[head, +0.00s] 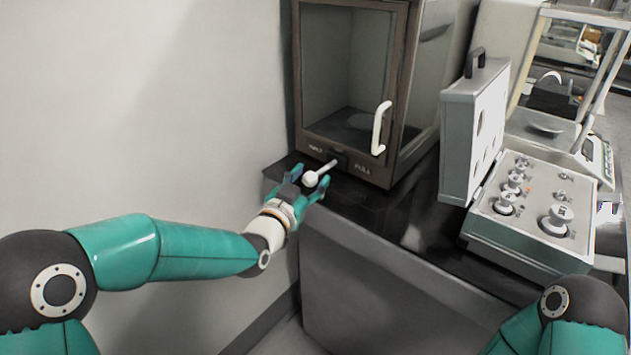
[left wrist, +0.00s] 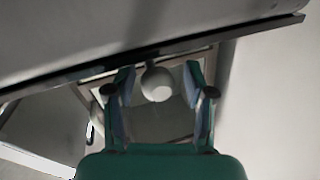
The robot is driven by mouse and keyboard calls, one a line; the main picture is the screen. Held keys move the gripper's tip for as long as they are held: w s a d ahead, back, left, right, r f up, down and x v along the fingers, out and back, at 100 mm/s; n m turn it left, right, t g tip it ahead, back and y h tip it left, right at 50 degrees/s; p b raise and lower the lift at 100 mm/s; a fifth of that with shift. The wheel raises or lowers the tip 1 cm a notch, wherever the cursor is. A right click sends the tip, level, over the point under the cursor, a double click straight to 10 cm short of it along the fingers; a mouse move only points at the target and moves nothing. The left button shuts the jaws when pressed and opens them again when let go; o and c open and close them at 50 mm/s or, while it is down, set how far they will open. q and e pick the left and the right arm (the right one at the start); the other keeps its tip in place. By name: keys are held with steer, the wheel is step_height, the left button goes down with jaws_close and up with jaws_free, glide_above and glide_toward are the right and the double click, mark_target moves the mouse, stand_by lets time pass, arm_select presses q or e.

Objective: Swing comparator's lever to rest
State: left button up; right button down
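The comparator (head: 399,95) is a cabinet with a brown-framed glass door and a white handle. Its lever (head: 327,167) comes out of the front below the door and points toward the lower left, ending in a white ball knob (head: 310,179). A label is printed on each side of the lever's mount; the right one reads FULL. My left gripper (head: 308,182) is at the knob with its fingers apart. In the left wrist view the knob (left wrist: 157,84) lies between the open fingers, closer to the left one, with a clear gap on the right. My right gripper is out of view.
A grey case (head: 480,225) with an open lid and several white knobbed weights stands right of the comparator on the black tabletop (head: 390,222). A balance (head: 560,140) is behind it. A bare wall (head: 150,100) bounds the left side.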

arm_select(q)
steer(key=shift+s+d, duration=0.1)
steer(key=v, duration=1.2)
stand_by(0.4)
